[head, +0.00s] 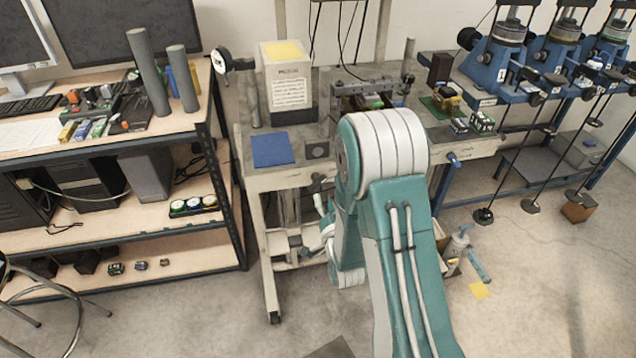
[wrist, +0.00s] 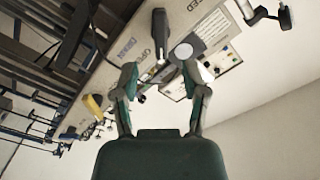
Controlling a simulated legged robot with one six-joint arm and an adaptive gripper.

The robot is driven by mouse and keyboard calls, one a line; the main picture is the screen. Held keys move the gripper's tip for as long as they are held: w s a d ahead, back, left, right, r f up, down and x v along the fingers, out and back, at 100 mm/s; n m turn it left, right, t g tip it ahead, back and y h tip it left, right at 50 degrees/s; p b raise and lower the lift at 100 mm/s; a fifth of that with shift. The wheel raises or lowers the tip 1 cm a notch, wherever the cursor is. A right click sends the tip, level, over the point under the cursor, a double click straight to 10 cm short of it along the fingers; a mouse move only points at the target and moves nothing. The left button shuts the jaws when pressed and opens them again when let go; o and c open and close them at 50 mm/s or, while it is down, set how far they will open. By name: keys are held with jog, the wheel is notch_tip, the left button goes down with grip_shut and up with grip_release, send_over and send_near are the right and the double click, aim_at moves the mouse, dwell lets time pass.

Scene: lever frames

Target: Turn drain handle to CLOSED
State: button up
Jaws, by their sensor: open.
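The drain handle (wrist: 159,34) is a dark lever with a pale end, seen in the wrist view on the grey front panel (wrist: 112,52). Printed words, DRAIN and OPEN, stand beside its lower part, and part of CLOSED shows near the top edge. My gripper (wrist: 159,69) is open, with its two teal fingers apart. In the picture the lever lies ahead of the fingertips, in line with the gap between them. I cannot tell whether a finger touches it. In the head view my arm hides the gripper, and I cannot make out the drain handle there.
A round white disc (wrist: 183,51) and a panel with small knobs (wrist: 222,60) lie near the right finger. In the head view, a workbench (head: 272,180) stands behind my arm, with shelving at left and blue presses (head: 497,60) at right. Some floor is clear in front.

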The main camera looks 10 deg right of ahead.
aim_at(319, 185)
jog(key=w, duration=0.7)
jog(key=shift+w, duration=0.4)
grip_shut()
